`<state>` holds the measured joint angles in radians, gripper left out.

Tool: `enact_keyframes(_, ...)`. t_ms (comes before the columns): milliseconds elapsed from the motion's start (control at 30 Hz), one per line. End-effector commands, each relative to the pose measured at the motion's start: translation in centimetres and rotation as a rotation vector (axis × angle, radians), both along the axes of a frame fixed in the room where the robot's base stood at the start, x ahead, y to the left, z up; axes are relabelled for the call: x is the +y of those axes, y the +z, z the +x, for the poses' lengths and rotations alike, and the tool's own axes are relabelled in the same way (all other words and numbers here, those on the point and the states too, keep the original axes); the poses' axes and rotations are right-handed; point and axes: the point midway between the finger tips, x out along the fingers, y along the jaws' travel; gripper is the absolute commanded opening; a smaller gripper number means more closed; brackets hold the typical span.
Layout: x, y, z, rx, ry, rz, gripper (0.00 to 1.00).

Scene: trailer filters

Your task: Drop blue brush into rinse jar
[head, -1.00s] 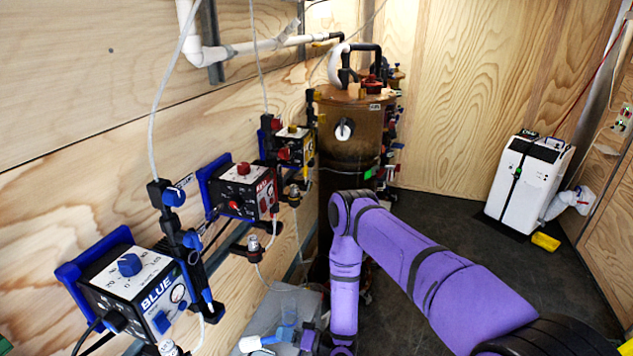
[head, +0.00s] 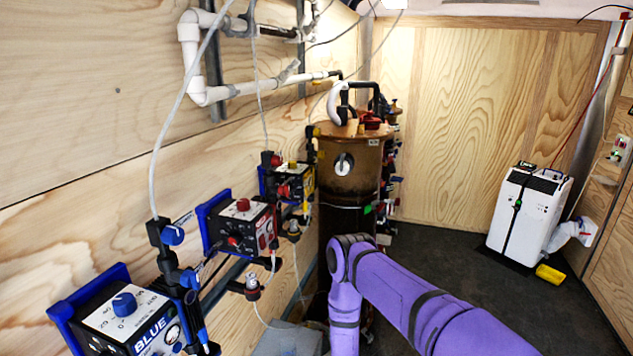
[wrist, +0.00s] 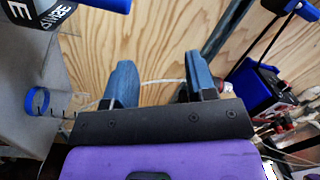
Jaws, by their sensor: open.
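In the wrist view my gripper (wrist: 158,85) has its two blue fingers spread apart, with bare plywood showing between them. My gripper is below the head view.
Along the left wall are the BLUE control box (head: 128,315), a red-marked box (head: 240,228) and a yellow-marked box (head: 288,183). A brown tank (head: 350,165) stands behind my arm. A grey box (head: 287,340) is below. Open floor (head: 440,245) lies right, before a white unit (head: 528,210).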

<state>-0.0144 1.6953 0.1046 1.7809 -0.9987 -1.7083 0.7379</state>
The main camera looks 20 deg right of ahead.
Motion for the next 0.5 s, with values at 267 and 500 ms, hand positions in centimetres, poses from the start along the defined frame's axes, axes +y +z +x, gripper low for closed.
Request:
enact_keyframes(267,-2.5,-0.1,-1.6,0.002,-0.003,0.000,0.51)
enact_keyframes(500,-6.3,-0.4,-4.1,0.003,-0.003,0.000,0.51)
